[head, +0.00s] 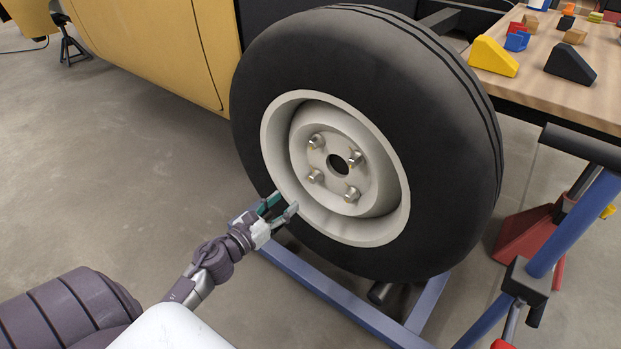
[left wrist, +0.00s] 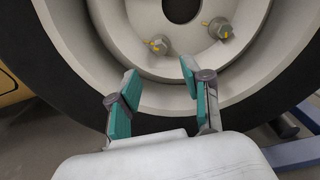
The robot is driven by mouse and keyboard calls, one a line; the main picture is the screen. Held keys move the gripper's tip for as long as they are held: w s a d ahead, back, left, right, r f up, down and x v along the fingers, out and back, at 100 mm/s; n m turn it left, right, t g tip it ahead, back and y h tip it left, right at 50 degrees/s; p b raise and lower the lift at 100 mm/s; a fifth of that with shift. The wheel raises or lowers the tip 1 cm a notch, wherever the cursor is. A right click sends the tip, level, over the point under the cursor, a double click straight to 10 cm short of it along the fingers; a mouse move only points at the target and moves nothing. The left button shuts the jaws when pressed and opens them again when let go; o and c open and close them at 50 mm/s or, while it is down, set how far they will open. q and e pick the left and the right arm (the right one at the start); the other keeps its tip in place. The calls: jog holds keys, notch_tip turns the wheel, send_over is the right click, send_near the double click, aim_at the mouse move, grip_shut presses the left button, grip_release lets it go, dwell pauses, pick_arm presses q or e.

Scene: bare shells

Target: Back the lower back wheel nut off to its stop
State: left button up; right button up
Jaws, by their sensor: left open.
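The wheel (head: 365,225) has a black tyre and a cream rim with several nuts around a dark hub hole. The lower two nuts are a left one (head: 315,176) and a right one (head: 351,194); I cannot tell which is the back one. In the left wrist view, two nuts with yellow marks show, a nearer one (left wrist: 160,45) and one to its right (left wrist: 221,29). My left gripper (head: 281,205) is open and empty at the lower left of the rim, apart from the nuts. Its teal-padded fingers (left wrist: 158,78) point towards the nearer nut. My right gripper is out of view.
A yellow body panel (head: 165,45) stands left of the wheel. A blue frame (head: 325,287) lies beneath it. A blue post (head: 573,225) and red stand (head: 527,235) are at right. A wooden bench (head: 540,88) holds coloured blocks. The floor at left is mostly clear.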

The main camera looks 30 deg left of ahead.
aim_at(311, 180)
pick_arm(q)
jog(key=w, duration=0.4)
jog(key=w+b, duration=0.1)
jog(key=w, duration=0.2)
jog(key=w+d+b, duration=0.1)
jog(key=w, duration=0.3)
jog(key=shift+w, duration=0.3)
grip_shut()
